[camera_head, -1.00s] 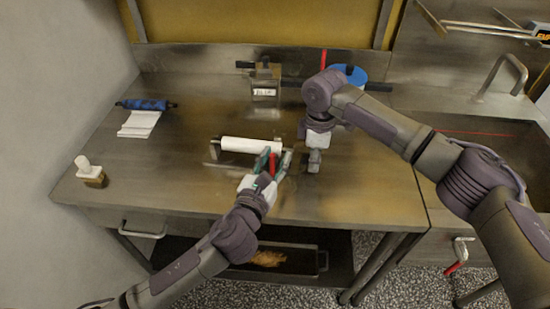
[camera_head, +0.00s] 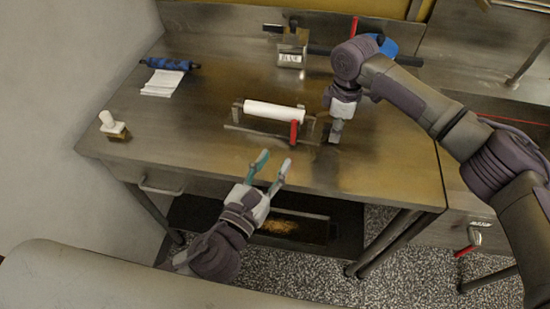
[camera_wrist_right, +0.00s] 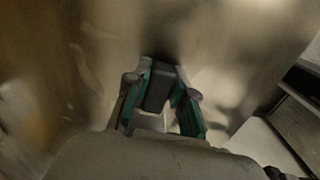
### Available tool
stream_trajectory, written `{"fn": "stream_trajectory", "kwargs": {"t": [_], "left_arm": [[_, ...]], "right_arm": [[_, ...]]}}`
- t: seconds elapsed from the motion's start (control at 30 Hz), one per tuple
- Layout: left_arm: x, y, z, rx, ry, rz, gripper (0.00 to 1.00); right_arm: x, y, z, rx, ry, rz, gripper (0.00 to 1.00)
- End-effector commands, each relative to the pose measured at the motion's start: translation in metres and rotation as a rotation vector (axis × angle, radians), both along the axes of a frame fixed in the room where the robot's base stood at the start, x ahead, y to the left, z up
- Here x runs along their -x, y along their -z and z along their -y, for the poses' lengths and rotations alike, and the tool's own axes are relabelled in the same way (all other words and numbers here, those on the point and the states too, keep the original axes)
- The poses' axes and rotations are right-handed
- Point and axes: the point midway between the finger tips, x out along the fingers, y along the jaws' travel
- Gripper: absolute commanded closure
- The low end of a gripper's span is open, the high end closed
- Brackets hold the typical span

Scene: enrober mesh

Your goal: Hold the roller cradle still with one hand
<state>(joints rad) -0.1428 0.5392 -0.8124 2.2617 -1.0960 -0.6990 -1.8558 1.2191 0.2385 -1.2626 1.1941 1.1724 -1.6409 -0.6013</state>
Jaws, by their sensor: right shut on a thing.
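The roller cradle (camera_head: 237,115) is a low metal frame on the table, with a white roller (camera_head: 272,111) lying across it. A red upright piece (camera_head: 294,131) stands at its right end. My right gripper (camera_head: 335,135) is just right of the cradle, low over the table. In the right wrist view its green-edged fingers are shut on a dark grey block (camera_wrist_right: 160,88). I cannot tell whether this block is part of the cradle. My left gripper (camera_head: 272,164) is open and empty, in front of the cradle near the table's front edge and apart from it.
A blue roller (camera_head: 172,65) with white sheets (camera_head: 163,83) lies at the back left. A white-topped brush or stamp (camera_head: 112,124) stands at the left edge. A labelled metal box (camera_head: 291,52) stands behind the cradle.

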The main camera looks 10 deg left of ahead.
Motion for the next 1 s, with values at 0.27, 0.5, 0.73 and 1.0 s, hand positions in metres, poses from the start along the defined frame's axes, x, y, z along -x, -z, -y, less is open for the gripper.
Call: {"fn": "stream_trajectory", "kwargs": {"t": [0.27,0.5,0.73,1.0], "left_arm": [[-0.0004,0.0000,0.0001,0.000,0.000,0.000,0.61],[-0.0005,0.0001,0.0002,0.000,0.000,0.000,0.61],[-0.0005,0.0001,0.0002,0.001,0.000,0.000,0.61],[-0.0005,0.0000,0.0002,0.001,0.000,0.000,0.61]], "right_arm": [[-0.0005,-0.0010,-0.0004,-0.002,0.001,0.002,1.00],[-0.0006,-0.0010,-0.0003,-0.002,0.001,0.002,0.61],[-0.0003,-0.0004,-0.0001,-0.001,0.001,0.001,0.47],[-0.0007,-0.0087,-0.0003,-0.002,0.000,0.002,0.47]]}}
